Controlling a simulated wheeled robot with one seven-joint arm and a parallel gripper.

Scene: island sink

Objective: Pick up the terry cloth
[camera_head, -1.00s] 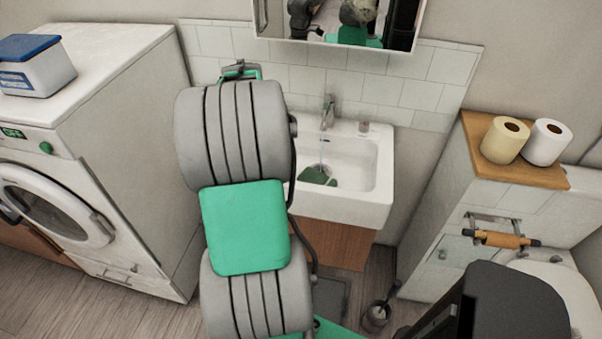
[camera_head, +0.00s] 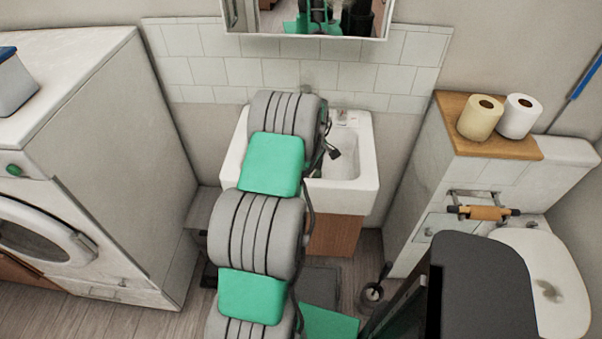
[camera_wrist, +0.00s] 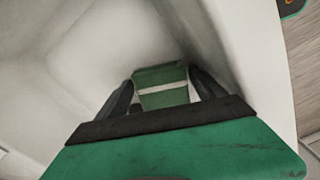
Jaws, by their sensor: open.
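The terry cloth (camera_wrist: 162,86) is dark green with a pale stripe across it. In the wrist view it shows between the two dark fingers of my gripper (camera_wrist: 160,76), against the white wall of the sink. The fingers are apart, one on each side of the cloth; I cannot tell whether they touch it.
The white sink's front rim (camera_head: 345,195) and side walls enclose the gripper. A washing machine (camera_head: 90,150) stands at the left. A cabinet with two paper rolls (camera_head: 481,117) and a toilet (camera_head: 540,275) are at the right. A mirror cabinet (camera_head: 305,45) hangs above.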

